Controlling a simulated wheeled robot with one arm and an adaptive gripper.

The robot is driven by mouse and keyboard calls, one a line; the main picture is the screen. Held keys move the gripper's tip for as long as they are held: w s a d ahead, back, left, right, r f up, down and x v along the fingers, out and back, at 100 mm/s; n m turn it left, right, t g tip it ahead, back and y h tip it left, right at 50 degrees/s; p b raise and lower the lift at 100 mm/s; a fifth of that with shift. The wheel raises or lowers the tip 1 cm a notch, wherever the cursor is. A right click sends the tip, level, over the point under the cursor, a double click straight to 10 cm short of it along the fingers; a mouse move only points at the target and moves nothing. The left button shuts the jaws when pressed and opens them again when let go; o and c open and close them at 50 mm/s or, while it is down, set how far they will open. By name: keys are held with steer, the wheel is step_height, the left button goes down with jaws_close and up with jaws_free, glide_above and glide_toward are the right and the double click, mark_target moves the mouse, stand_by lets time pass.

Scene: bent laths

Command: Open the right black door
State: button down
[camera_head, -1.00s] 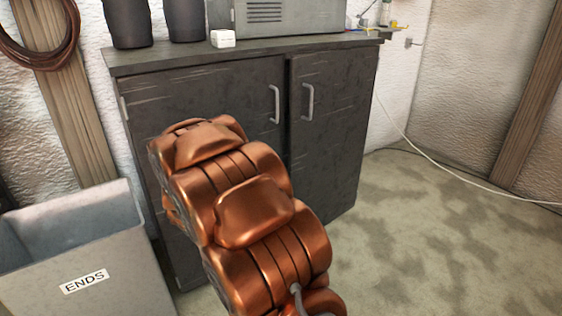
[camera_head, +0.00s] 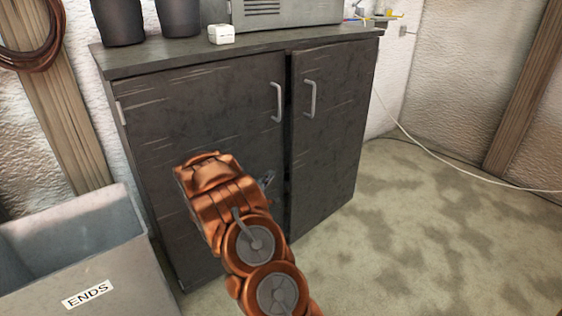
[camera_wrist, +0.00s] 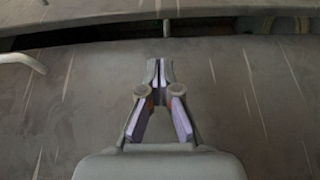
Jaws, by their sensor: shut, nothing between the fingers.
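The right black door (camera_head: 328,130) of the dark cabinet has a pale bar handle (camera_head: 310,98) near its left edge. A narrow dark gap (camera_head: 288,120) runs between it and the left door (camera_head: 210,130); the right door looks slightly ajar. My gripper (camera_head: 269,179) is in front of the left door, below that door's handle (camera_head: 276,102) and just left of the gap. In the wrist view my gripper (camera_wrist: 159,72) has its fingertips together, empty, pointing toward the dark gap (camera_wrist: 200,28). I cannot tell whether it touches a door.
A grey bin (camera_head: 80,260) marked ENDS stands left of the cabinet. Dark canisters, a small white box (camera_head: 221,34) and a grey metal case (camera_head: 285,10) stand on the cabinet top (camera_head: 150,58). The floor (camera_head: 430,240) to the right is open.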

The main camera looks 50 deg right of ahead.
steer(key=d, duration=0.2)
steer(key=d+b, duration=0.1)
steer(key=d, duration=0.2)
steer(key=d+b, duration=0.1)
steer(key=d, duration=0.2)
steer(key=shift+w+d+f, duration=0.1)
steer(key=shift+w+d, duration=0.15)
steer(key=shift+w+d+b, duration=0.25)
steer(key=shift+d+b, duration=0.1)
steer(key=shift+d, duration=0.6)
steer(key=shift+s, duration=0.1)
